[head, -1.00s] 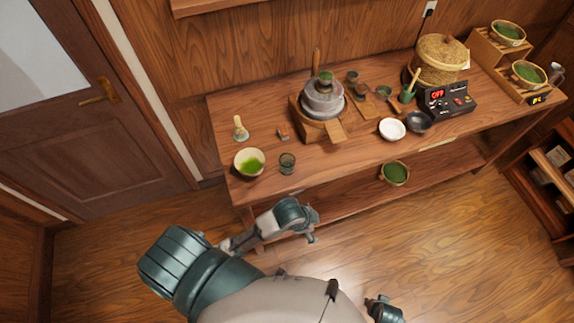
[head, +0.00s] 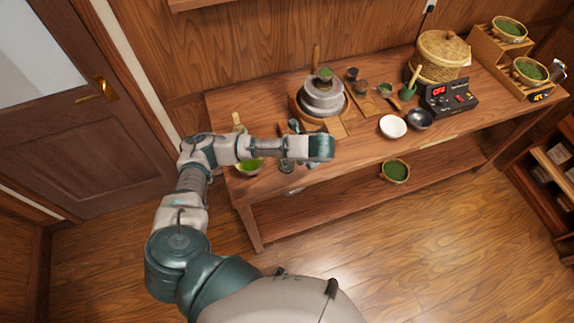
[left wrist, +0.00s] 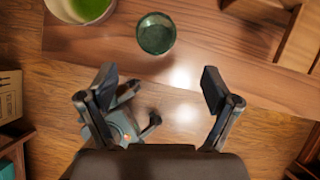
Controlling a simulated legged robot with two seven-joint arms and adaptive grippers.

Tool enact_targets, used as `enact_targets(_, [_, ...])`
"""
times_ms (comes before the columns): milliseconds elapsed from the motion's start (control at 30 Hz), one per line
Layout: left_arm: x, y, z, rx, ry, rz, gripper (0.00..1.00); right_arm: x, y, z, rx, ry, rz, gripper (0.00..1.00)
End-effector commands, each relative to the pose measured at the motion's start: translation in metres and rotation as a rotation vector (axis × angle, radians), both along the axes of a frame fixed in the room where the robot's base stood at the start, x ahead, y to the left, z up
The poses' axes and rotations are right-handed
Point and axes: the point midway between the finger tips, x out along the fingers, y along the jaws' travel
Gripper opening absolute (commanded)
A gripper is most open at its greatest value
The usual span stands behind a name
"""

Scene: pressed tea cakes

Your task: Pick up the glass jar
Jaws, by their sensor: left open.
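The glass jar (head: 287,167) is a small, dark greenish glass on the table's front left part, just right of the bowl of green tea. In the left wrist view the jar (left wrist: 155,34) stands upright near the top edge, its round mouth facing the camera. My left gripper (left wrist: 157,88) is open and empty, its two dark fingers spread apart. In that view the jar lies beyond the fingertips, roughly centred between them and not touched. In the head view my left forearm reaches over the table and partly covers the jar's surroundings. My right gripper is not in the head view.
The tea bowl (head: 249,168) is partly hidden by my forearm; it also shows in the left wrist view (left wrist: 84,8). A stone mill (head: 323,97) on a wooden base stands to the right. A white bowl (head: 393,127) and a dark bowl (head: 420,119) stand farther right.

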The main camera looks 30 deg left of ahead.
Motion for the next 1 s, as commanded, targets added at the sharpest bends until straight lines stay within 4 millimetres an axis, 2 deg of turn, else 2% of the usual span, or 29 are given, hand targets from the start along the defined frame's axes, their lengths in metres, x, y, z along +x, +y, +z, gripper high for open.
enact_targets(33, [0.002,0.006,-0.015,0.001,0.004,0.003,0.89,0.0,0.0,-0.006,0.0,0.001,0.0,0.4])
enact_targets(300, [0.016,0.032,-0.062,0.0,-0.001,0.002,0.89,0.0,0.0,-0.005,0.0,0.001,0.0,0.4])
enact_targets(567, [0.022,0.042,-0.082,0.0,-0.002,0.0,0.89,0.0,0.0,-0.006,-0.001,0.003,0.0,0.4])
enact_targets(833, [0.027,0.061,-0.117,0.0,-0.003,0.002,0.89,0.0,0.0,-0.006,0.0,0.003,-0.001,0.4])
enact_targets(1000, [0.029,0.064,-0.124,-0.001,-0.004,0.0,0.89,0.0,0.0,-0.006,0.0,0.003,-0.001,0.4])
